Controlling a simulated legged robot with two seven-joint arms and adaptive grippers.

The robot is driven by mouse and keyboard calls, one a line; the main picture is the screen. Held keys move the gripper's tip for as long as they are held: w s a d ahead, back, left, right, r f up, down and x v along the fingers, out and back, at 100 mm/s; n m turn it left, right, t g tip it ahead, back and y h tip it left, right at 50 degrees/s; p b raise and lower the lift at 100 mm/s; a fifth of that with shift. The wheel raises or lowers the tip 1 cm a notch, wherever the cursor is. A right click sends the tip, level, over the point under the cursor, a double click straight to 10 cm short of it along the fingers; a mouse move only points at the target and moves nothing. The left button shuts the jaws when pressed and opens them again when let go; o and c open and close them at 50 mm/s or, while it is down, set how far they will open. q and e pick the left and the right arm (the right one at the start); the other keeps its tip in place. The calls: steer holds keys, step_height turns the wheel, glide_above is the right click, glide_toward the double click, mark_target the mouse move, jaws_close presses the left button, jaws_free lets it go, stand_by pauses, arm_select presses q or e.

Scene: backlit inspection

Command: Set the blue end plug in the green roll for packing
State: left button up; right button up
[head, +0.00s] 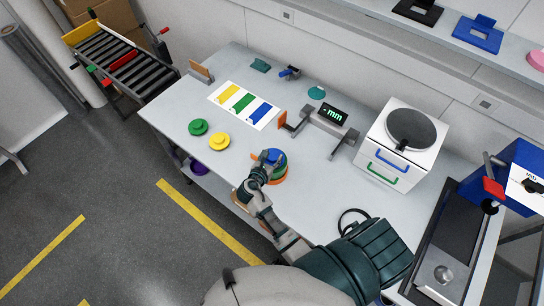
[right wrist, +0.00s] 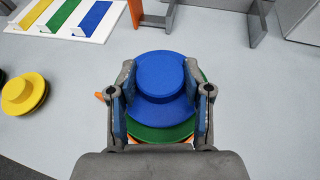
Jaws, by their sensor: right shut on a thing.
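The blue end plug (head: 275,156), a round flange with a raised hub, is in my right gripper (head: 266,168). In the right wrist view the two fingers of the right gripper (right wrist: 160,100) are shut on opposite sides of the blue plug (right wrist: 160,78). Directly below it is the green roll (right wrist: 160,134), mostly covered by the plug; its green edge shows on the near side and at the right. Whether the plug is seated in the roll or just above it, I cannot tell. My left gripper is not in view.
An orange piece (head: 279,180) shows under the roll. A green plug (head: 198,127) and a yellow plug (head: 219,141) lie to the left. A striped card (head: 230,110), a gauge with an "mm" display (head: 331,114) and a white box (head: 392,155) stand behind.

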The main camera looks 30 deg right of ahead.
steer(key=shift+a+r, duration=0.1)
steer(key=shift+a, duration=0.25)
steer(key=o, duration=1.1)
steer(key=shift+a, duration=0.2)
steer(key=shift+c, duration=0.2)
steer(key=shift+d, duration=0.2)
steer(key=shift+s+a, duration=0.1)
steer(key=shift+s, duration=0.05)
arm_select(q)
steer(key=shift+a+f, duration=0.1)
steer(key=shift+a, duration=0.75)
arm_select(e)
steer(key=v, duration=1.2)
steer(key=shift+w, duration=0.2)
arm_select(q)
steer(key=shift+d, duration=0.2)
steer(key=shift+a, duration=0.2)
arm_select(e)
steer(key=shift+a, duration=0.15)
